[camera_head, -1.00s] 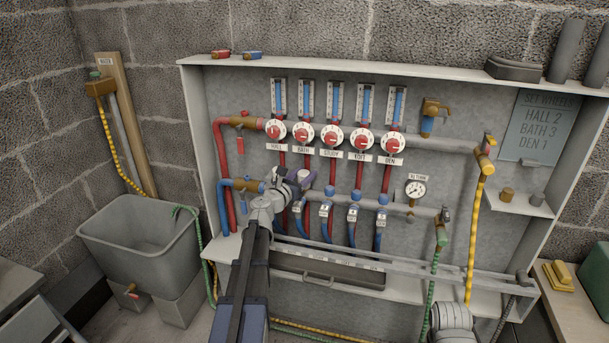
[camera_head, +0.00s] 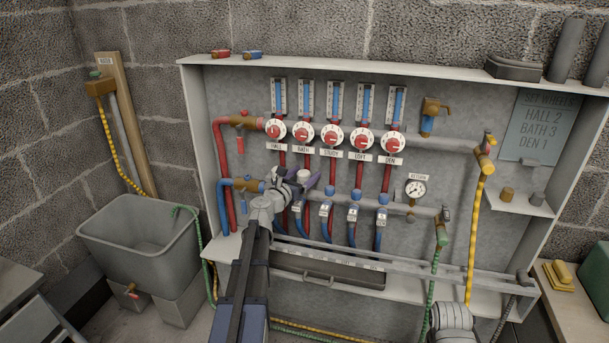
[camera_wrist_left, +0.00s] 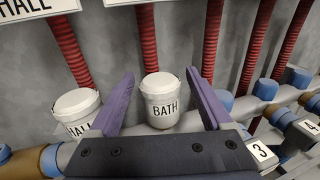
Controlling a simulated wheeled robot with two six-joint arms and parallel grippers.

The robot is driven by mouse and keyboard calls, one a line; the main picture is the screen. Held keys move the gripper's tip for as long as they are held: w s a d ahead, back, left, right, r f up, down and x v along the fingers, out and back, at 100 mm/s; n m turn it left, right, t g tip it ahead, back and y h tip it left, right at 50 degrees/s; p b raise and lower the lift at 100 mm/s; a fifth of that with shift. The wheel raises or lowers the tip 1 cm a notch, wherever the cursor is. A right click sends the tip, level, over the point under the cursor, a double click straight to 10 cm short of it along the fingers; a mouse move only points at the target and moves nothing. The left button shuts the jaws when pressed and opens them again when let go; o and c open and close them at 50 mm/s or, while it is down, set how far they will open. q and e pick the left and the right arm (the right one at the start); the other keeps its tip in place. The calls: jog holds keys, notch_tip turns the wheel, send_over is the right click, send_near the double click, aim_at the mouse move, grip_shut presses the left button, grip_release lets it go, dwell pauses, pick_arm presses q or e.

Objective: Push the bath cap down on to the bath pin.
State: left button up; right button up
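The bath cap (camera_wrist_left: 160,104) is a white cap lettered BATH. It stands roughly upright over the lower manifold pipe in the left wrist view, and its white top (camera_head: 303,175) shows under the BATH label in the head view. The bath pin is hidden, so I cannot tell how far down the cap sits. My left gripper (camera_head: 299,182) is at the cap, with one dark purple finger on each side. The fingers are apart, with a small gap showing beside the cap on both sides. My right gripper is not in view.
The white HALL cap (camera_wrist_left: 77,112) stands close outside the left finger. Blue-collared valves (camera_head: 327,192) follow to the right. Red hoses (camera_wrist_left: 148,40) rise behind the cap. A grey rail (camera_head: 400,265) crosses the cabinet's front below.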

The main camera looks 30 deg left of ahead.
aim_at(300, 178)
pick_arm(q)
jog(key=s, duration=0.8)
jog(key=shift+a, duration=0.1)
dwell(0.4)
